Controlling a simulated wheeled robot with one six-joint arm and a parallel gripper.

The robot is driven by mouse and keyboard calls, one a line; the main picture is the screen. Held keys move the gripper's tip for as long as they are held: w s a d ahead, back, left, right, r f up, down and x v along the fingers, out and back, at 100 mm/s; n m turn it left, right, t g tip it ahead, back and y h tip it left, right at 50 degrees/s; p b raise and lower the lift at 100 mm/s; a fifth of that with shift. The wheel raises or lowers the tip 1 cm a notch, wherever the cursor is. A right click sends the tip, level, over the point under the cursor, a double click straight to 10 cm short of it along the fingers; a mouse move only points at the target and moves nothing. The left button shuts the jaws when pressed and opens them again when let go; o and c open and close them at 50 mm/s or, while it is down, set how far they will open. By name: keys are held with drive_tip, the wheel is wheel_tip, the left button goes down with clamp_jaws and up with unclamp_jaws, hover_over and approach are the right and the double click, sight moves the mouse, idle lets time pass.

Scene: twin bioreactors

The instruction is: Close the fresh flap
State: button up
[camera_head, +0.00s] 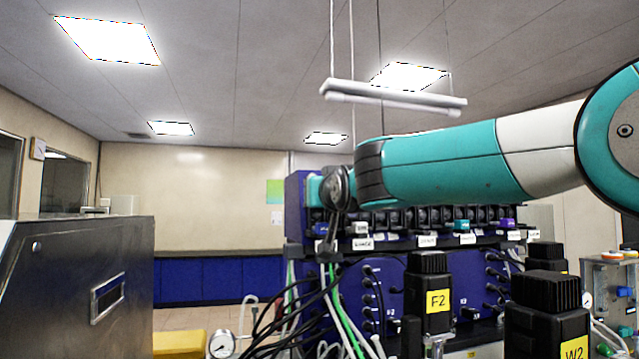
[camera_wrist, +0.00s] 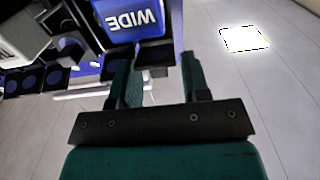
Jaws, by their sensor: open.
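In the wrist view my gripper (camera_wrist: 158,62) is open, with its two dark green fingers apart. A blue block marked WIDE (camera_wrist: 135,18), upside down in the picture, lies beyond the fingertips. A dark holder is under it, and I cannot tell whether the fingers touch either. In the head view my teal and white arm reaches left across the blue rack cabinet (camera_head: 296,215). My fingers cannot be made out there. I cannot pick out a flap marked fresh in either view.
A row of dark slots holds a grey piece (camera_head: 360,228), a teal piece (camera_head: 461,225) and a purple piece (camera_head: 507,224). Black units marked F2 (camera_head: 428,275) and W2 (camera_head: 548,310) stand in front. Cables (camera_head: 300,320) hang at the cabinet's left. A steel cabinet (camera_head: 75,290) stands left.

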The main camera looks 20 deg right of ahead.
drive_tip(key=shift+w, duration=0.5)
drive_tip(key=c, duration=0.6)
drive_tip(key=shift+f+b, duration=0.45)
drive_tip(key=shift+b, duration=0.55)
drive_tip(key=t+b, duration=0.1)
drive_tip(key=b, duration=0.1)
drive_tip(key=t+b, duration=0.1)
drive_tip(key=b, duration=0.2)
drive_tip(key=shift+s+f, duration=0.1)
drive_tip(key=shift+f, duration=0.15)
drive_tip(key=t+b, duration=0.1)
drive_tip(key=b, duration=0.3)
drive_tip(key=shift+s+f, duration=0.1)
drive_tip(key=shift+r+t+b, duration=0.25)
drive_tip(key=shift+t+b, duration=0.45)
drive_tip(key=shift+b, duration=0.3)
drive_tip(key=shift+r, duration=0.1)
